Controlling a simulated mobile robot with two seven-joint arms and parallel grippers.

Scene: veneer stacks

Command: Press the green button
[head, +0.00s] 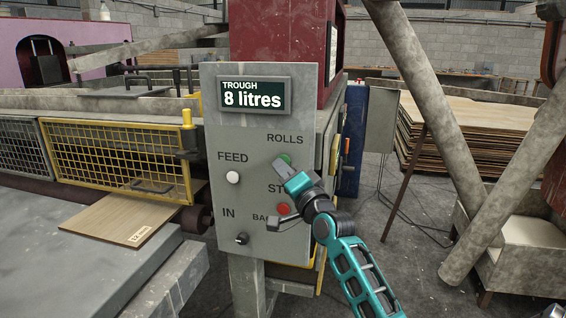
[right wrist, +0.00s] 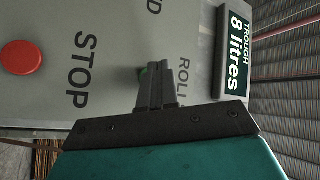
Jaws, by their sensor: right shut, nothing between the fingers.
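The green button (head: 286,158) is on the grey control panel (head: 225,130), under the word ROLLS. My right gripper (head: 279,164) is shut and empty, with its fingertips right at the green button, covering part of it. My left gripper is out of view.
A white button (head: 232,177) and a black knob (head: 241,239) are at the left. A veneer sheet (head: 120,219) lies under a yellow guard (head: 100,150).

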